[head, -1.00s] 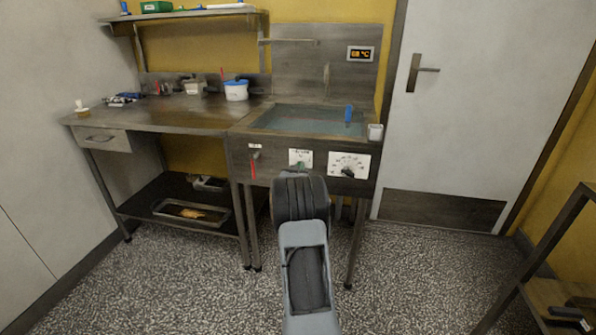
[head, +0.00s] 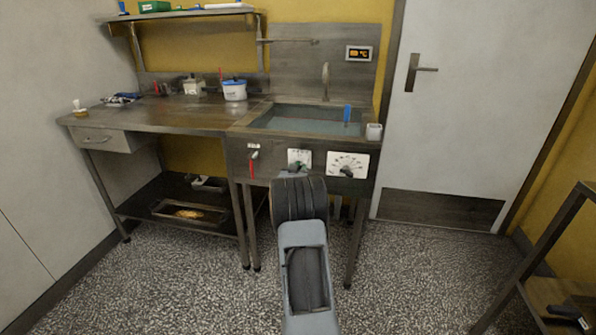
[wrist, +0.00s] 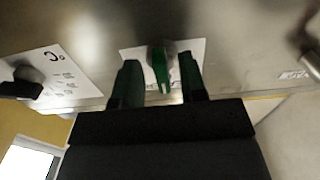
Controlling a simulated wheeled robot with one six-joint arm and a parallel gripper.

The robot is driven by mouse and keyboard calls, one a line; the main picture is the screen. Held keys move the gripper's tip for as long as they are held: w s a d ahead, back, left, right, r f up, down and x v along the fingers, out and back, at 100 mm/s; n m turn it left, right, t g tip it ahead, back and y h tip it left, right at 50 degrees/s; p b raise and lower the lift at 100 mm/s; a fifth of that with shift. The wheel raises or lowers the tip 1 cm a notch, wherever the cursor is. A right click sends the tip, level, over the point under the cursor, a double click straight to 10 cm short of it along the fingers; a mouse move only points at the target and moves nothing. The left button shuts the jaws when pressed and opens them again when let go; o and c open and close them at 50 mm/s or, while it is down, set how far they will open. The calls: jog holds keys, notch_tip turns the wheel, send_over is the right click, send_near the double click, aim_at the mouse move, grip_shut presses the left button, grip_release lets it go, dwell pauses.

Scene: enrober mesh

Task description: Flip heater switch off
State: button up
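The heater switch is a green knob (wrist: 159,68) on a white plate (wrist: 190,60), on the front panel of the sink unit. In the head view the plate (head: 299,157) shows just above the end of my arm, which hides part of the switch. In the wrist view my gripper (wrist: 160,88) is open, with one dark green finger on each side of the knob. A narrow gap shows between the knob and each finger. The knob points roughly toward the gripper's palm, slightly tilted.
A dial with a black knob (head: 347,170) sits to the right of the switch, and a red-handled lever (head: 252,167) to its left. Above are the sink basin (head: 290,134) and a temperature display (head: 359,53). A worktable (head: 150,118) stands left. Speckled floor is clear in front.

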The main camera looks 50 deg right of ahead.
jog(key=p+v, duration=0.1)
jog(key=v, duration=1.2)
jog(key=shift+s+a, duration=0.25)
jog(key=shift+a, duration=0.1)
jog(key=a+r+n+t+y+p, duration=0.1)
jog(key=a+r+n+y+p, duration=0.4)
jog(key=a+r+p, duration=0.55)
jog(key=a+r+n+y+p, duration=0.2)
jog(key=a+r+y+p, duration=0.4)
jog(key=a, duration=0.7)
jog(key=s+a+r+n+g+y+p, duration=0.2)
jog(key=s+a+r+g+p, duration=0.1)
jog(key=s, duration=0.5)
jog(key=s+a+r+n+g+y+p, duration=0.2)
jog(key=s+a+r+g+p, duration=0.2)
jog(key=s+a+r, duration=0.2)
jog(key=s+a, duration=0.2)
jog(key=s, duration=0.1)
jog(key=shift+a+r+n+p, duration=0.2)
jog(key=shift+r+n+p, duration=0.1)
jog(key=shift+p, duration=0.1)
jog(key=shift+d, duration=0.1)
